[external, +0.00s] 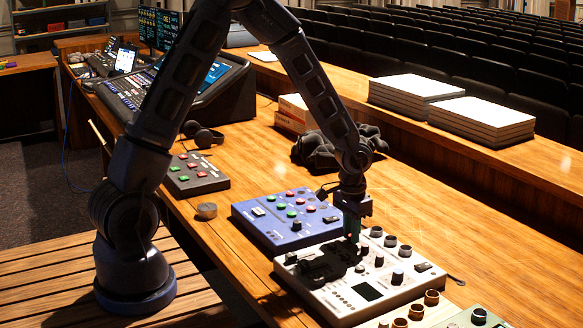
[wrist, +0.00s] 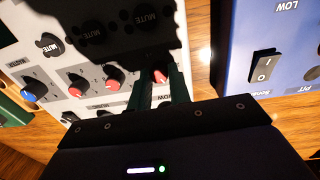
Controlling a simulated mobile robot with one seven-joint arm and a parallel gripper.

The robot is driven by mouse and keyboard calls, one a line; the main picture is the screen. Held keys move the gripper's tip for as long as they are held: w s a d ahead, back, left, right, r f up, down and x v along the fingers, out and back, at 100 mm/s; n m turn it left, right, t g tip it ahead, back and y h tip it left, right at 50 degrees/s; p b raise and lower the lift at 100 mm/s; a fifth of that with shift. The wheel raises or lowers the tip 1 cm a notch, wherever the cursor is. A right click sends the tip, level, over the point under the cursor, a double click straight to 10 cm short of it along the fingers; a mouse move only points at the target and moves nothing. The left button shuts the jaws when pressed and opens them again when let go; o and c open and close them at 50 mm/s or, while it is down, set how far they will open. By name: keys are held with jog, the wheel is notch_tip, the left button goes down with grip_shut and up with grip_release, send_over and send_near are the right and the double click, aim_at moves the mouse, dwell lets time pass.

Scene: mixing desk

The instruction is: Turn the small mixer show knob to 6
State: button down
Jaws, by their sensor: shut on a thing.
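The small white mixer (external: 420,279) lies on the wooden desk, with rows of dark knobs on its top. My gripper (external: 352,236) points down over its far left part. In the wrist view my gripper (wrist: 160,82) is shut on a red-capped knob (wrist: 160,75), whose sides the two fingers hide. More red-capped knobs and a blue-capped knob (wrist: 33,89) sit in the same row on the white panel (wrist: 88,44). A dark shadow covers part of the panel. I cannot read the held knob's label, scale or pointer.
A blue panel (external: 268,232) with coloured buttons stands close behind the mixer; its rocker switch (wrist: 264,66) shows in the wrist view. A dark button box (external: 196,182), a small round knob-like thing (external: 207,210), headphones (external: 203,134) and a black bundle (external: 338,150) are farther back.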

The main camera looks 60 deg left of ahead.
jog(key=m, duration=0.5)
jog(key=shift+m, duration=0.4)
jog(key=m, duration=0.5)
jog(key=shift+d, duration=0.1)
dwell(0.3)
jog(key=c, duration=1.3)
grip_release()
jog(key=shift+r, duration=0.1)
notch_tip(320, 180, up, 11)
jog(key=shift+w+f, duration=0.2)
